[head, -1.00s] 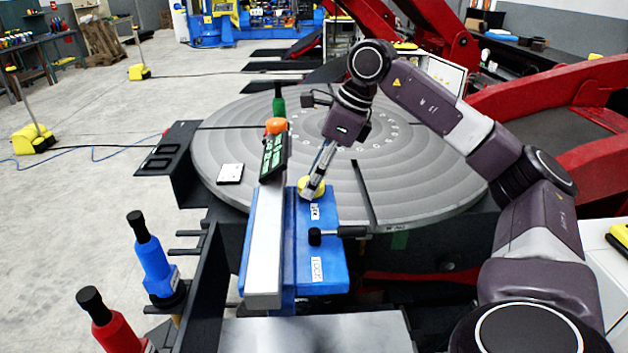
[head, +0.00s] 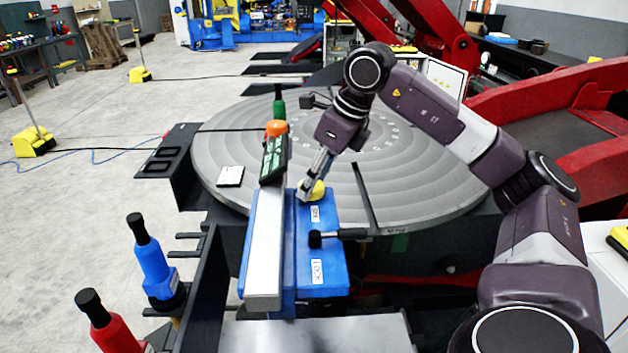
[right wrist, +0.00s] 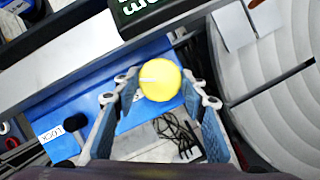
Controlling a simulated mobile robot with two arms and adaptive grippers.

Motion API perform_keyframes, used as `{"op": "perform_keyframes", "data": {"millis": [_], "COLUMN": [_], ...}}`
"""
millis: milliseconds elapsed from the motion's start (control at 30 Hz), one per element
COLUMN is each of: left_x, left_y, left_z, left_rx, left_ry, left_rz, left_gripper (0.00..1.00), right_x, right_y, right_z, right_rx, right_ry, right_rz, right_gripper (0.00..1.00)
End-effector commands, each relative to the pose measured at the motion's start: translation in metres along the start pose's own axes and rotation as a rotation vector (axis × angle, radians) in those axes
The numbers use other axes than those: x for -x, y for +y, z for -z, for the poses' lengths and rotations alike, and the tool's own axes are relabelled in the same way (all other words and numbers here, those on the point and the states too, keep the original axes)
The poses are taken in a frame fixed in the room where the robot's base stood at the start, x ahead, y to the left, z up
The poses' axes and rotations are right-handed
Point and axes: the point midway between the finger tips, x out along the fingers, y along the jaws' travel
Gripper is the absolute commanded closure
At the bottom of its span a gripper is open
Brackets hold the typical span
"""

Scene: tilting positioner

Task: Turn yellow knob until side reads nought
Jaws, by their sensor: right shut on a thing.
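The yellow knob (head: 318,191) sits on the blue block (head: 325,262) at the near edge of the round grey table. My right gripper (head: 305,191) reaches down to it, and in the head view its fingers partly cover the knob's left side. In the right wrist view the knob (right wrist: 160,82), with a pale mark on top, lies between the two fingers, which are shut on it. A black readout (head: 273,158) with green digits stands tilted just left of the knob; its figures are too small to read. My left gripper is out of view.
A black lever (head: 337,235) lies across the blue block above a LOCK label (head: 317,272). An orange dome (head: 276,128) and a green-handled post (head: 279,103) stand behind the readout.

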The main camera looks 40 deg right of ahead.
Motion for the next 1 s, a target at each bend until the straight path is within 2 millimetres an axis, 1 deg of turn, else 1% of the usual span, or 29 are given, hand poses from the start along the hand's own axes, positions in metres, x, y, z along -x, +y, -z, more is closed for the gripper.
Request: {"op": "perform_keyframes", "data": {"millis": [67, 100, 200, 233, 500, 633, 767, 1000], "left_x": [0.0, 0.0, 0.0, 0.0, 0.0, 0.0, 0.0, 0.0], "left_y": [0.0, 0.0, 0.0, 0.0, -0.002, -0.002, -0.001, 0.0], "left_z": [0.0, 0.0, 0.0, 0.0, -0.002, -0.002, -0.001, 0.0], "left_rx": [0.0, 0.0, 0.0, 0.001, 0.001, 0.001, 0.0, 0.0], "left_ry": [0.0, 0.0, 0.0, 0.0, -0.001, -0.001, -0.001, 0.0], "left_rz": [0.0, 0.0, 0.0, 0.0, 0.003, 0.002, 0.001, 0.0], "left_gripper": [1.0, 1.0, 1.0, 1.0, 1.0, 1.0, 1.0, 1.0], "right_x": [0.002, 0.002, 0.001, 0.001, 0.001, 0.01, 0.033, 0.091], "right_y": [-0.001, -0.001, -0.001, -0.001, 0.0, -0.001, 0.0, 0.0], "right_z": [-0.001, -0.001, -0.001, -0.001, -0.001, -0.001, -0.002, -0.003], "right_rx": [0.0, 0.0, 0.0, 0.0, 0.001, 0.001, 0.001, 0.002], "right_ry": [-0.005, -0.005, -0.004, -0.004, -0.002, -0.004, -0.007, -0.01], "right_rz": [0.003, 0.002, 0.002, 0.002, 0.0, 0.001, 0.001, 0.001], "right_gripper": [0.85, 0.56, 0.45, 0.43, 0.43, 0.43, 0.43, 0.43]}}
